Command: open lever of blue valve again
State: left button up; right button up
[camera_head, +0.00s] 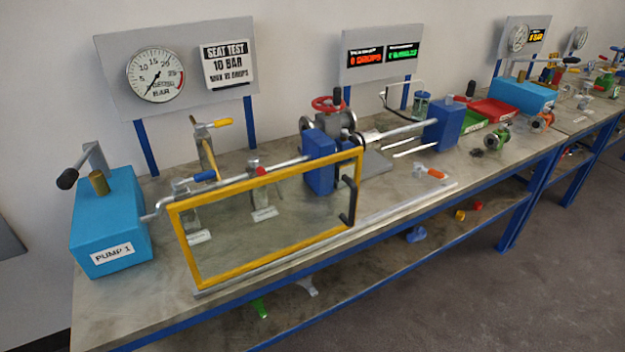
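The blue-handled valve lever (204,176) is on the pipe line between the pump and the blue clamp blocks. It points to the right and looks roughly in line with the pipe. It shows just above the top bar of a yellow-framed clear shield (250,184). The lower part of its valve is partly behind the shield. A yellow-handled lever (221,123) stands higher on a branch behind it. A small red-topped fitting (257,170) sits farther right along the pipe. Neither of my grippers is in view.
A blue box marked PUMP 1 (108,225) with a black-knobbed handle (68,179) stands at the bench's left end. A pressure gauge (155,74) is on the panel behind. Blue clamp blocks (319,163) hold a red-wheeled valve (328,104). Floor in front is clear.

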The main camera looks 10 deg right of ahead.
aim_at(344, 132)
jog(key=i+l, duration=0.6)
jog(key=i, duration=0.15)
